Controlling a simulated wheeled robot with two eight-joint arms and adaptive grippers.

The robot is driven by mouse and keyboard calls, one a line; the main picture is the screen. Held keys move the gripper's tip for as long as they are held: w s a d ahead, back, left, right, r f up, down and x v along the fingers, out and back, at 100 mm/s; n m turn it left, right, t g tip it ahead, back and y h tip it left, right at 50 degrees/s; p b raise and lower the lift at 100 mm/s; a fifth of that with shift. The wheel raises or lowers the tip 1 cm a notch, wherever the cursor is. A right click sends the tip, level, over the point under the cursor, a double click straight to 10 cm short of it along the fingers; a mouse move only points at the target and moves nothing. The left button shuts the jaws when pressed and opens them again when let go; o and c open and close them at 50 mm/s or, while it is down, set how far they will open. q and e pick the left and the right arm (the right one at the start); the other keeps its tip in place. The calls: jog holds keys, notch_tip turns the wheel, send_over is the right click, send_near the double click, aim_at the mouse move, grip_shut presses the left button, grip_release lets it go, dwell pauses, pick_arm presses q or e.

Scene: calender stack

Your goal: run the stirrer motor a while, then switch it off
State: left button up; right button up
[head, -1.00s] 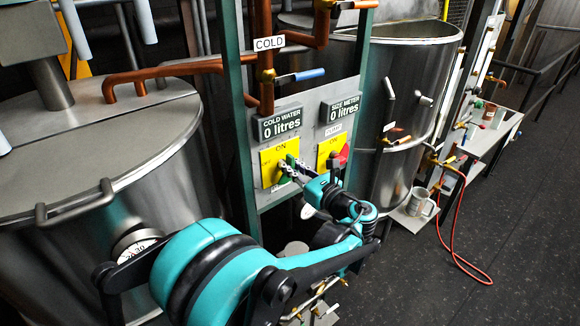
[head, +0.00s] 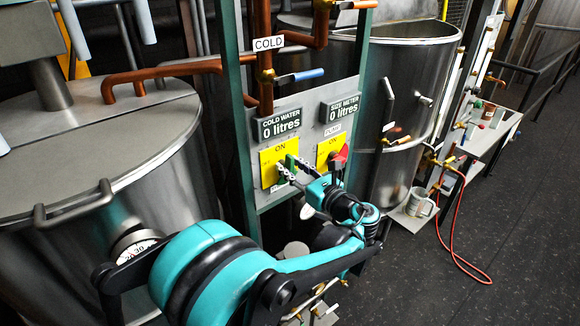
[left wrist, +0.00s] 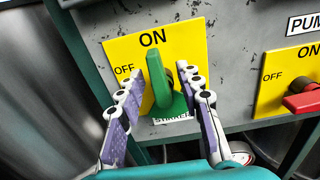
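The stirrer switch is a green handle (left wrist: 158,82) on a yellow plate (left wrist: 118,50) marked ON and OFF, with a partly hidden STIRRER label below. The handle stands nearly upright, its top toward ON. In the head view the green handle (head: 290,163) shows small, partly behind my gripper. My left gripper (left wrist: 160,76) has its two purple-and-white fingers on either side of the handle, with gaps visible, so it looks open around it. In the head view my left gripper (head: 294,168) is at the panel. My right gripper is not in view.
A second yellow plate with a red handle (left wrist: 304,101), labelled PUMP, is close on the right. Displays above read 0 litres (head: 282,124). Steel tanks (head: 65,150) flank the panel.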

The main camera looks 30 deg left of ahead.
pick_arm(q)
jog(key=v, duration=1.1)
jog(key=shift+d, duration=0.2)
dwell(6.7)
